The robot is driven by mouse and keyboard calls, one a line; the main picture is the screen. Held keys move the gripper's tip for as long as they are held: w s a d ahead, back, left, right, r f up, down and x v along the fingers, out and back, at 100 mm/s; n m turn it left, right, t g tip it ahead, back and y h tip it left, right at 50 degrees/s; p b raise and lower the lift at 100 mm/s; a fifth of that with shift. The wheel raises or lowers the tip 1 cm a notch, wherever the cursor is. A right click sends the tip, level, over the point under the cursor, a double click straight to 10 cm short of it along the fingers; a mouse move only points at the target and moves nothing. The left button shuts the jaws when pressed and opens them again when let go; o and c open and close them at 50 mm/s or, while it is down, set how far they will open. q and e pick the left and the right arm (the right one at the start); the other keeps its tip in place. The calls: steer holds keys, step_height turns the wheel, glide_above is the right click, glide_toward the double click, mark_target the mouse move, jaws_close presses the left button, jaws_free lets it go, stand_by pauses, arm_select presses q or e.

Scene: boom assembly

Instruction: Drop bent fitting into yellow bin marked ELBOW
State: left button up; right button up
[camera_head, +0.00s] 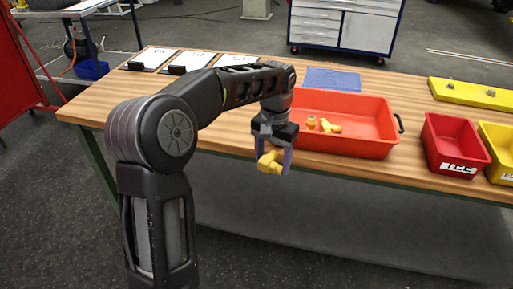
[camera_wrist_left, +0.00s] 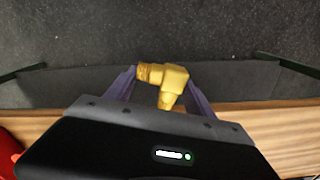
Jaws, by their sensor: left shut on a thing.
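My left gripper (camera_head: 273,168) is shut on a yellow bent fitting (camera_head: 269,161), held in front of the table's near edge, beside the orange-red tray. In the left wrist view the fitting (camera_wrist_left: 168,82) shows its right-angle bend between the two purple fingers of the gripper (camera_wrist_left: 160,88), with dark floor behind it. A yellow bin (camera_head: 497,150) is at the right edge of the head view, partly cut off, with a white label that I cannot read in full. My right gripper is not in view.
The orange-red tray (camera_head: 345,146) holds a few yellow fittings (camera_head: 328,126). A red bin (camera_head: 452,146) with a white label stands between the tray and the yellow bin. A yellow board (camera_head: 470,94), a blue mat (camera_head: 333,79) and clipboards (camera_head: 192,61) lie on the wooden table (camera_head: 226,136).

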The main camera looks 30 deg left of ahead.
arm_select(q)
steer(key=d+f, duration=0.7)
steer(key=d, duration=0.5)
steer(key=shift+w+d+m, duration=0.15)
steer(key=shift+d+m, duration=0.15)
steer(key=shift+d, duration=0.1)
